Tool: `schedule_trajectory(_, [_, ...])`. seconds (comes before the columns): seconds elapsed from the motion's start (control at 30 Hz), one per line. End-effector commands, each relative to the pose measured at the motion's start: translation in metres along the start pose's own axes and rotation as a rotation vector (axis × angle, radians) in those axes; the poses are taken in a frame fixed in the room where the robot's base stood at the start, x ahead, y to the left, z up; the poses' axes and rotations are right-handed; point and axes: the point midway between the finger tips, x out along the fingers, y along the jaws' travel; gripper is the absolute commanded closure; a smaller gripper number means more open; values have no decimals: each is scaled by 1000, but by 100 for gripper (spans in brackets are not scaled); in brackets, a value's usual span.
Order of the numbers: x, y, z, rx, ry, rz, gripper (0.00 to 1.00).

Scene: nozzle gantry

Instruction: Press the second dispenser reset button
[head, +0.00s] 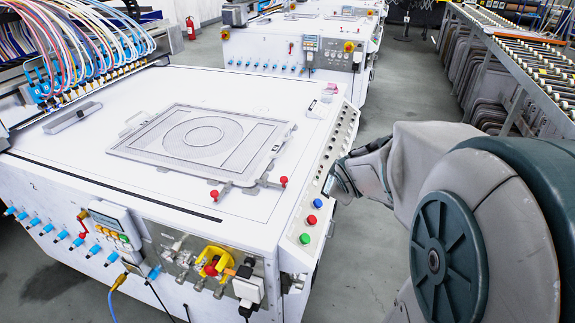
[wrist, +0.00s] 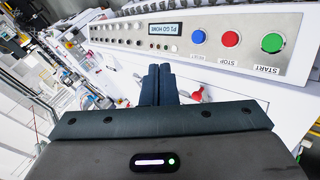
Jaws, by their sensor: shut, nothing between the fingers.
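The button panel (head: 299,222) runs along the right edge of the white machine. In the wrist view, the panel (wrist: 240,62) has a row of small buttons (wrist: 125,40), alternating pale and dark, and a small display reading what looks like "P1 GO HOME". Beside it sit a blue button (wrist: 198,36) labelled RESET, a red STOP button (wrist: 231,39) and a green START button (wrist: 272,43). I cannot tell which is the second dispenser reset button. My gripper (wrist: 159,70) is shut and empty, its fingertips just below the panel in the picture. In the head view my arm partly hides it.
The white machine top (head: 90,160) carries a framed screen (head: 150,148) with red-knobbed clamps (head: 284,181). Colored hoses (head: 75,45) rise at the back left. A roller conveyor (head: 525,55) stands at the right. Grey floor (head: 375,255) is free beside the panel.

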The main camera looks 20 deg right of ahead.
Motion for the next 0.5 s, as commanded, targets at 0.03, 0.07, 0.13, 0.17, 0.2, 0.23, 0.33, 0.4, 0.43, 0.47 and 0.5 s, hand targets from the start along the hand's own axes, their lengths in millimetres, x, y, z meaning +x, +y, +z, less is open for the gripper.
schedule_trajectory(0.03, [20, 8, 6, -94, 30, 31, 100])
schedule_trajectory(0.07, [29, 14, 6, -161, 58, 53, 100])
schedule_trajectory(0.13, [48, 24, 7, -315, 124, 99, 100])
schedule_trajectory(0.17, [56, 27, 7, -380, 154, 116, 100])
schedule_trajectory(0.2, [66, 30, 8, -465, 196, 140, 100])
schedule_trajectory(0.23, [73, 31, 9, -527, 229, 157, 100])
schedule_trajectory(0.33, [91, 30, 12, -714, 342, 211, 100])
schedule_trajectory(0.4, [100, 25, 15, -823, 421, 247, 100])
schedule_trajectory(0.43, [102, 23, 17, -862, 453, 261, 100])
schedule_trajectory(0.47, [104, 21, 18, -897, 483, 276, 100])
schedule_trajectory(0.5, [106, 17, 20, -938, 520, 294, 100])
